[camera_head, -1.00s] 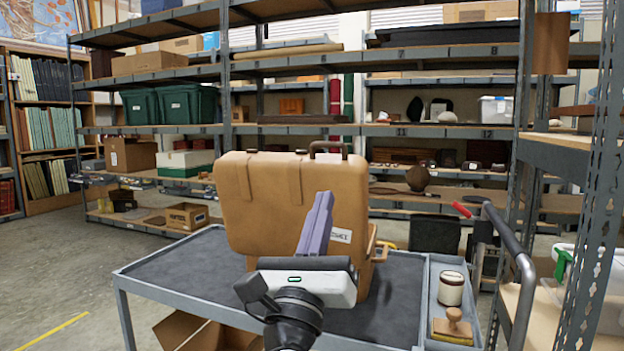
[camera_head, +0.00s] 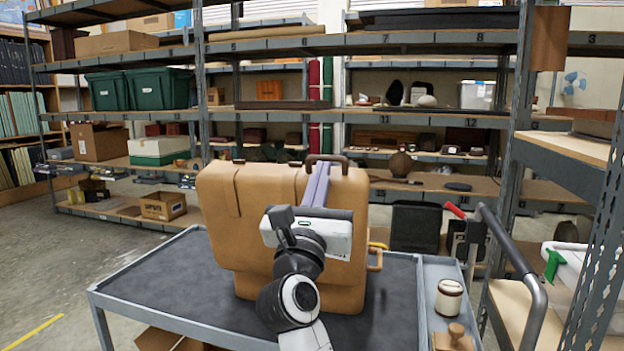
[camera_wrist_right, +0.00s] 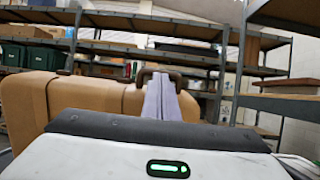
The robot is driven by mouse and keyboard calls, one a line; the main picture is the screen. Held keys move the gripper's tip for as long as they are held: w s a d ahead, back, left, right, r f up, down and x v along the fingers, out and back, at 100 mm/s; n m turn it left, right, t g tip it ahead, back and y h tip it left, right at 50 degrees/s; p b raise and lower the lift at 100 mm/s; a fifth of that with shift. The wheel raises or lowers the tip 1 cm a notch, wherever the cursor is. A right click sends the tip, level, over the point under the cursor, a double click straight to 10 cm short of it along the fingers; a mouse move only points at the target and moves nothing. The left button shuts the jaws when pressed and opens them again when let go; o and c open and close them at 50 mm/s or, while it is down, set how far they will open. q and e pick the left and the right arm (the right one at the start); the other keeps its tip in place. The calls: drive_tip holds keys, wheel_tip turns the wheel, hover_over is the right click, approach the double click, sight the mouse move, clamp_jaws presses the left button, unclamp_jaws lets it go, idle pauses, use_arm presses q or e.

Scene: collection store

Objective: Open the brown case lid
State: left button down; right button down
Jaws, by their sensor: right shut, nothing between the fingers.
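The brown case (camera_head: 235,225) stands upright on a grey cart (camera_head: 165,280), its broad tan face towards me. A dark handle (camera_head: 313,158) sits on its top edge, and a tan handle (camera_head: 376,262) sticks out at its right side. I cannot tell where the lid parts from the body. My right gripper (camera_head: 322,172) is shut and empty, its pale fingers in front of the case's upper right, tips just below the top handle. In the right wrist view the fingers (camera_wrist_right: 163,85) overlap the dark handle (camera_wrist_right: 180,78); contact cannot be told. My left gripper is not in view.
The cart's side tray holds a jar (camera_head: 450,298) and a wooden stamp (camera_head: 455,338). The cart's push handle (camera_head: 510,240) rises at the right, beside a metal shelf (camera_head: 570,155). Loaded shelving stands behind. The cart top left of the case is clear.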

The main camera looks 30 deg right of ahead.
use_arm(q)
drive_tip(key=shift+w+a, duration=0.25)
use_arm(e)
drive_tip(key=shift+w+d+r, duration=0.2)
drive_tip(key=shift+d, duration=0.05)
